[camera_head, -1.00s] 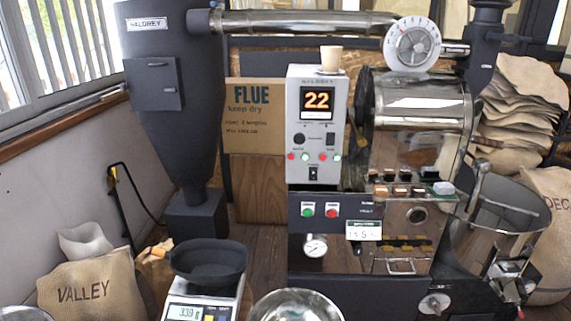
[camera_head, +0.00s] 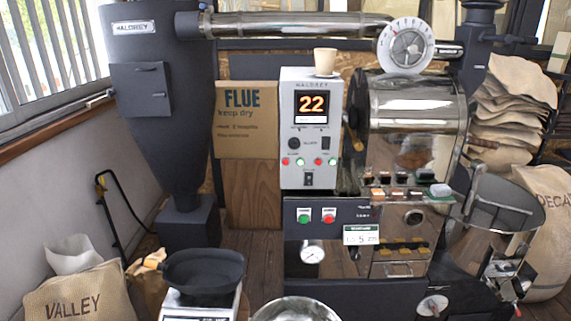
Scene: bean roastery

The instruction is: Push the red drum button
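The roaster's dark front panel (camera_head: 290,237) carries a green button (camera_head: 303,215) on the left and a red button (camera_head: 328,215) on the right, side by side. I take this red one for the drum button, but the label above it is too small to read. Smaller red and green lights or buttons sit higher, on the grey control box (camera_head: 287,128), under a display reading 22. Neither of my grippers shows in the head view.
A scale with a black pan (camera_head: 203,270) and a shiny metal bowl (camera_head: 296,309) stand in front of the roaster. A cup (camera_head: 325,60) sits on the control box. The cooling bin (camera_head: 500,205) is at right. Sacks (camera_head: 75,293) lie at lower left.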

